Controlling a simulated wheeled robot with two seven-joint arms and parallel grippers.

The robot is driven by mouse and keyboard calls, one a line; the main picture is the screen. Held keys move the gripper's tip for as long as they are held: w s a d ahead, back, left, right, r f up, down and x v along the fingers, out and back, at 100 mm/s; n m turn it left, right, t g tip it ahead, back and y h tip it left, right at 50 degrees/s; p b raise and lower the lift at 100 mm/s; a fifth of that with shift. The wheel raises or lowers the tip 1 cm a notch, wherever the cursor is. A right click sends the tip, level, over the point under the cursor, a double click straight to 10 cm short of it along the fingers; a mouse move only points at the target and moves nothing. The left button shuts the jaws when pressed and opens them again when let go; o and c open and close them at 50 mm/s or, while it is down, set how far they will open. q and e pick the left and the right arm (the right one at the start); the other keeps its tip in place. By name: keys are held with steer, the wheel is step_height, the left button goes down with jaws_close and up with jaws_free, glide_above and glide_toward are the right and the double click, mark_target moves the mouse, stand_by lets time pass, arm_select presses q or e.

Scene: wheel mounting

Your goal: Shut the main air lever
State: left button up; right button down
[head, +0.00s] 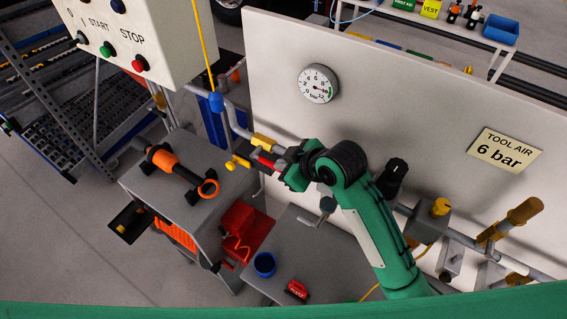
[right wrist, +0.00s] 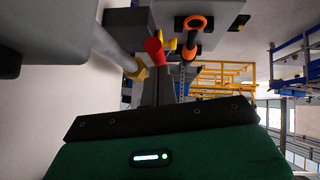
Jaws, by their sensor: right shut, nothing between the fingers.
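The main air pipe (head: 232,112) runs down along the pale panel to a yellow collar (head: 264,141). Beside the collar is a red lever part (head: 268,160), with a yellow piece (head: 236,162) to its left. My right gripper (head: 282,160) is at the red part; its fingers are shut with nothing held. In the right wrist view the red part (right wrist: 153,48) lies just beyond the shut fingers (right wrist: 155,88), and the yellow collar (right wrist: 137,70) is at left. I cannot tell whether the fingers touch the red part. My left gripper is not in view.
A pressure gauge (head: 318,84) and a "TOOL AIR 6 bar" sign (head: 504,150) are on the panel. An orange and black tool (head: 180,170) lies on a grey cart (head: 150,190). A blue cup (head: 264,264) stands on a grey surface below. A START/STOP box (head: 130,35) is at upper left.

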arm_select(q)
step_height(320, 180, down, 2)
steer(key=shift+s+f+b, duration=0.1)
steer(key=shift+b, duration=0.75)
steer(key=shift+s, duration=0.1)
